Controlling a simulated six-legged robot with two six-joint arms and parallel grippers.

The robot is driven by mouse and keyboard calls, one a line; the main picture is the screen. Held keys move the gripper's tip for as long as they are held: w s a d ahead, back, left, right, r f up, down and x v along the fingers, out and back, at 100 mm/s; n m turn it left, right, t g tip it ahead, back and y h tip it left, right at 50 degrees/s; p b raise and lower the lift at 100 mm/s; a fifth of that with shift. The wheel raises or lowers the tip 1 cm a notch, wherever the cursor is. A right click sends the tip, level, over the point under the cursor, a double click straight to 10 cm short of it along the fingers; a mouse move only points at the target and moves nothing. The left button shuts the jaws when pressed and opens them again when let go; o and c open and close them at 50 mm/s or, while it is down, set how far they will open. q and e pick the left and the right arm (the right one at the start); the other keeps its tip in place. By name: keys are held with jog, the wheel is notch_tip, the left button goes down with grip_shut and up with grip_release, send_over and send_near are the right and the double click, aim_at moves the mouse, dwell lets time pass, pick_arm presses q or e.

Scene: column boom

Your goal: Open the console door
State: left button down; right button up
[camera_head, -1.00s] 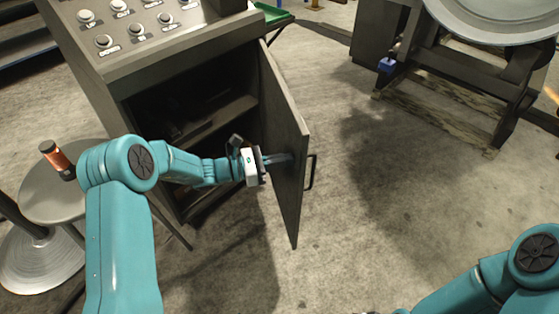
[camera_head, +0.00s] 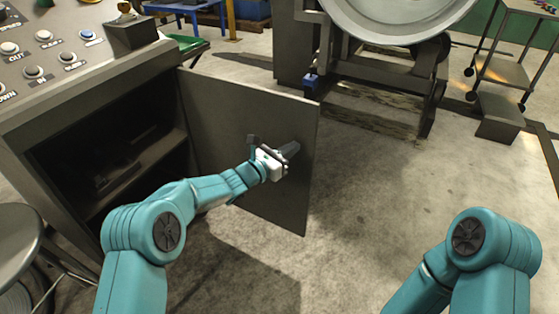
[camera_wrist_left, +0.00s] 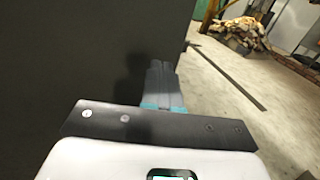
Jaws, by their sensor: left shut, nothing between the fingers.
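The console (camera_head: 85,90) stands at the left in the head view, with its front compartment open and a shelf showing inside. Its dark door (camera_head: 228,118) is swung wide open, hinged on the compartment's right side, its inner face toward me. My left gripper (camera_head: 292,150) is shut and empty at the door's inner face, near its free edge. In the left wrist view the shut fingers (camera_wrist_left: 161,82) lie against or very close to the dark door panel (camera_wrist_left: 80,60); contact is unclear. The door handle is hidden. My right gripper is out of view; only its arm shows.
A stool (camera_head: 20,240) stands at the lower left, near the console. A large drum on a dark stand (camera_head: 375,60) is beyond the door, and a cart (camera_head: 505,70) is at the far right. The concrete floor right of the door is clear.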

pick_arm(q)
jog(key=shift+w+d, duration=0.1)
jog(key=shift+w, duration=0.05)
dwell(0.3)
jog(key=p+v, duration=0.3)
jog(key=v, duration=1.3)
jog(key=shift+s, duration=0.25)
